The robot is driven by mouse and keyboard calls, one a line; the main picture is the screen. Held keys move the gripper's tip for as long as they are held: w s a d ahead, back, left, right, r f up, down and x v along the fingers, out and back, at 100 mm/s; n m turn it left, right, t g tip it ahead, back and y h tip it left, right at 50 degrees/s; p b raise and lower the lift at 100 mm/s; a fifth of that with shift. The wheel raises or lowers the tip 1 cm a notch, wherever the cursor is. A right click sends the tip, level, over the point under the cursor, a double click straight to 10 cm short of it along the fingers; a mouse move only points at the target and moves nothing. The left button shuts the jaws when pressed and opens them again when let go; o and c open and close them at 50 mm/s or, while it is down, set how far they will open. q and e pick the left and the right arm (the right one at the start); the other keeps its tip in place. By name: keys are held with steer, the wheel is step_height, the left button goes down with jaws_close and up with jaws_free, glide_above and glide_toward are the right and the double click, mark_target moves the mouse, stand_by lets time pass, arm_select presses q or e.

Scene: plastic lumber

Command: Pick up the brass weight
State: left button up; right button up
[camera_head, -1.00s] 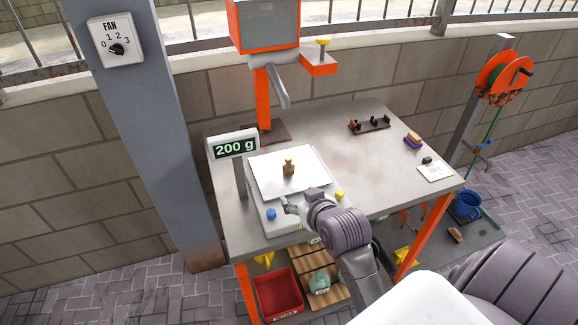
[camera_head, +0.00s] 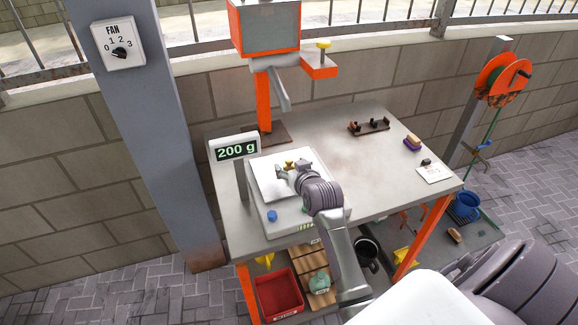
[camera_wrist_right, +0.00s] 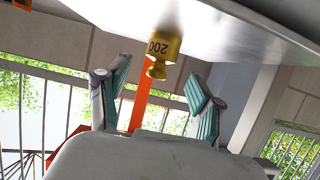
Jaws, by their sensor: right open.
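The brass weight (camera_head: 289,164) stands on the white plate of the scale (camera_head: 268,181), partly hidden by my right gripper in the head view. In the right wrist view the brass weight (camera_wrist_right: 165,43) appears upside down, with its knob toward the gripper and "200" on its side. My right gripper (camera_wrist_right: 157,76) is open, with one teal-padded finger on each side of the weight's line. No finger contact with the weight is visible. In the head view my right gripper (camera_head: 284,171) is over the scale plate. My left gripper is not in view.
The scale display (camera_head: 236,150) reads 200 g. A blue knob (camera_head: 272,215) is at the scale's front. An orange machine (camera_head: 265,40) stands behind. A dark rack (camera_head: 369,126) and a sponge (camera_head: 413,142) lie on the right of the table (camera_head: 350,165), with bare surface between.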

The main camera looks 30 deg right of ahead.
mark_target(290, 164)
steer(key=x, duration=0.3)
steer(key=shift+w+d+f, duration=0.1)
